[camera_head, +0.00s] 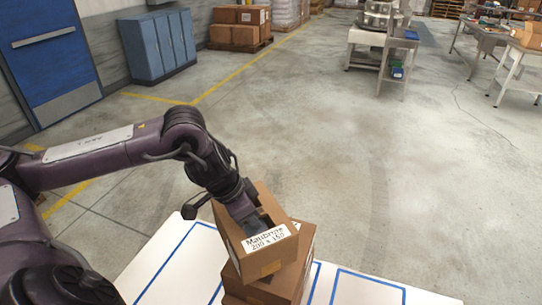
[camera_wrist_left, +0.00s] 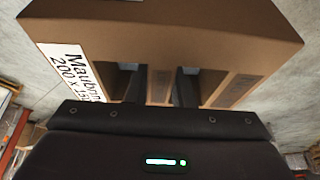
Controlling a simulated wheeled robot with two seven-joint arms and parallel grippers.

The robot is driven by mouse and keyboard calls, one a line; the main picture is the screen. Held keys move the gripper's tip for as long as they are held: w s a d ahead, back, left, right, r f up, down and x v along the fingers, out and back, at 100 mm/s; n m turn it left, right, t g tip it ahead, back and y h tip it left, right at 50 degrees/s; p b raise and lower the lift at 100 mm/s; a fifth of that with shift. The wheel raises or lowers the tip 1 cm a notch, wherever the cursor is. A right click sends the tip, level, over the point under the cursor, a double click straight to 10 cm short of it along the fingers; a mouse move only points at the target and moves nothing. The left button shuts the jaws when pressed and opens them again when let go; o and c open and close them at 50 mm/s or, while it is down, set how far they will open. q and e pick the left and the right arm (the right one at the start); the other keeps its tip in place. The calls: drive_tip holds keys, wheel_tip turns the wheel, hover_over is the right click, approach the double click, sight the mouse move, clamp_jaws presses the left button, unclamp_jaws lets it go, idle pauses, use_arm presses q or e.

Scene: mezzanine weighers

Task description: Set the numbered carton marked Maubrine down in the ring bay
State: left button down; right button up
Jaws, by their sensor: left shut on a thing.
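The Maubrine carton (camera_head: 231,236) is a brown box with a white label reading "Maubrine 200 x 15…", the end hard to read. My left gripper (camera_head: 256,222) is shut on it from above. Blue-outlined bays show on the white table (camera_head: 162,272); I cannot tell which is the ring bay. My right gripper is not in view.
Bare white surface with blue lines (camera_head: 365,288) lies to the right of the cartons, and more lies to the left. Beyond the table is open concrete floor. Blue cabinets (camera_head: 158,47), a pallet of boxes (camera_head: 240,25) and workbenches (camera_head: 382,42) stand far off.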

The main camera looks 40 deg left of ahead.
use_arm(q)
drive_tip(key=w+a+r+m+g+h+p, duration=0.1)
drive_tip(key=a+r+m+p, duration=0.15)
drive_tip(key=r, duration=0.25)
drive_tip(key=w+a+r+m+h+p, duration=0.1)
drive_tip(key=w+r+m+p, duration=0.15)
drive_tip(key=r, duration=0.25)
drive_tip(key=shift+w+d+f+m+g+b, duration=0.2)
drive_tip(key=shift+d+m+g, duration=0.15)
drive_tip(key=shift+d+m, duration=0.6)
drive_tip(key=shift+w+d+f+m+g+b, duration=0.1)
drive_tip(key=shift+w+d+m+g, duration=0.15)
drive_tip(key=shift+d+m, duration=0.7)
drive_tip(key=shift+w+d+f+m+g+b, duration=0.15)
drive_tip(key=shift+d+m+g, duration=0.3)
drive_tip(key=shift+d, duration=0.85)
